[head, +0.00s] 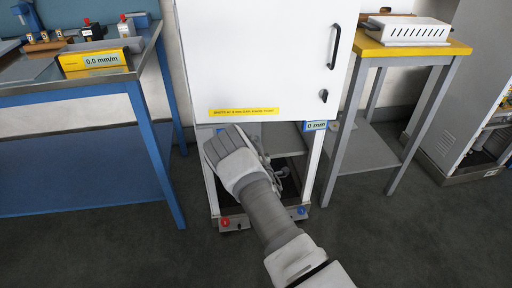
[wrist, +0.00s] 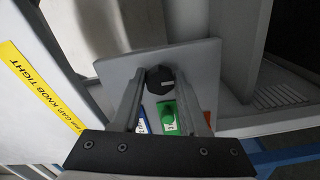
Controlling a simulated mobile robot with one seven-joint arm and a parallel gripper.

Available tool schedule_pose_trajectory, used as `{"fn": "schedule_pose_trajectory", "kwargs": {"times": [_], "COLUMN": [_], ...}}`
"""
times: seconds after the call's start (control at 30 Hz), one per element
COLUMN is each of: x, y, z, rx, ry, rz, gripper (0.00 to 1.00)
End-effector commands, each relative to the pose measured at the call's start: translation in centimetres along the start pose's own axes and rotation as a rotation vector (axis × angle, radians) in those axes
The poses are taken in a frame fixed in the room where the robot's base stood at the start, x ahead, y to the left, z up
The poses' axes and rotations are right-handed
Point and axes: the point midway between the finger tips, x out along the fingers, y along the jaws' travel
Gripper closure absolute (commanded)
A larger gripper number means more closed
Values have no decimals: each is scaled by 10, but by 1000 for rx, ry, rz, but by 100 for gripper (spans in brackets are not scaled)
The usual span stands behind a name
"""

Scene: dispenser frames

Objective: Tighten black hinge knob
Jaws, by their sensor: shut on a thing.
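The black hinge knob (wrist: 158,80) is a dark faceted knob with a small pale mark, in front of a light grey plate (wrist: 200,62) in the wrist view. My gripper (wrist: 162,74) has one finger on either side of it and is shut on it. In the head view my wrist hides the knob and most of my gripper, low in front of the white cabinet (head: 262,55).
The yellow label strip (wrist: 45,85) is at the left in the wrist view, and a green part (wrist: 167,117) shows between my fingers. In the head view a blue bench (head: 75,165) stands left and a yellow-topped table (head: 447,50) right. Dark floor lies between.

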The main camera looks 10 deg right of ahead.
Motion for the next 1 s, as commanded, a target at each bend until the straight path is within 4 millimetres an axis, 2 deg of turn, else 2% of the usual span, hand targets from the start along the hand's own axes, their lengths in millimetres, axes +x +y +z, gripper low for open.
{"fn": "schedule_pose_trajectory", "kwargs": {"times": [0.3,0.33,0.5,0.83,1.0], "x": [-1,-1,-1,-2,-21], "y": [-1,-1,-1,0,1], "z": [0,0,0,0,-1], "rx": [4,4,3,2,1], "ry": [0,0,0,0,-1], "rz": [-3,-3,-2,-1,-4], "gripper": [100,55,26,26,26]}}
